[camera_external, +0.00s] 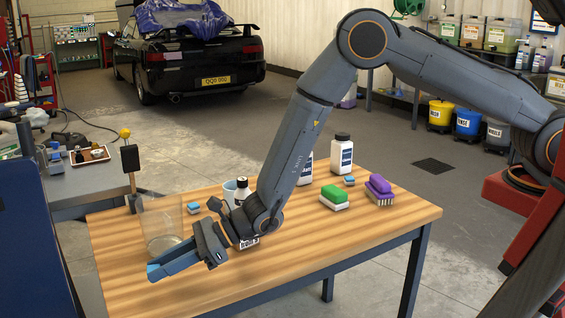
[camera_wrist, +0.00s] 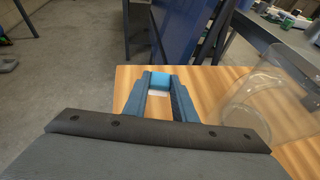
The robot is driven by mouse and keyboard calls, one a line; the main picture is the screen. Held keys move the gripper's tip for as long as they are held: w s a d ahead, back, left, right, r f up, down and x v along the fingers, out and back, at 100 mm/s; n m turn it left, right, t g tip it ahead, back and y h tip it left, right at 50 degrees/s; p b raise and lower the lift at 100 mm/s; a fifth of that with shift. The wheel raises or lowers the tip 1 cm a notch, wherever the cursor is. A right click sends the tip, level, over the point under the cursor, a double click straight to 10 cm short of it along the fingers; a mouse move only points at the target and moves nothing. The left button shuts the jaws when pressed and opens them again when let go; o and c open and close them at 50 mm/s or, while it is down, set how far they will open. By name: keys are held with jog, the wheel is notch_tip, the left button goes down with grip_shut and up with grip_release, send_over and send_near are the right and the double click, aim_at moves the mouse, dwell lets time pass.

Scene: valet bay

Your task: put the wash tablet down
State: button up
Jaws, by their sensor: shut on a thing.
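The wash tablet (camera_wrist: 159,80) is a small block, blue with a white part, between my fingertips in the wrist view. My gripper (camera_external: 158,269) is shut on it, low over the front left part of the wooden table (camera_external: 330,240). In the external view I cannot make out the tablet apart from the blue fingers. I cannot tell whether it touches the tabletop. Two similar blue and white tablets lie on the table, one at the left (camera_external: 193,207) and one farther right (camera_external: 349,180).
A clear glass container (camera_external: 160,222) stands close beside my gripper, at the right in the wrist view (camera_wrist: 262,95). The table's front right is bare.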

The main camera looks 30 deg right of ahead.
jog(key=shift+r+b, duration=0.5)
jog(key=shift+r, duration=2.3)
jog(key=shift+r, duration=0.1)
notch_tip(320, 180, up, 11)
jog(key=w+d, duration=0.5)
jog(key=d, duration=0.6)
jog(key=w+d+m+t, duration=0.1)
jog(key=w+d, duration=0.5)
jog(key=d, duration=0.6)
jog(key=w+d, duration=0.5)
jog(key=d, duration=0.6)
jog(key=m+t, duration=0.1)
send_over(388, 213)
notch_tip(388, 213, down, 10)
jog(key=shift+t+h, duration=0.3)
jog(key=shift+h, duration=0.1)
jog(key=shift+f+p, duration=0.3)
jog(key=shift+f, duration=5.2)
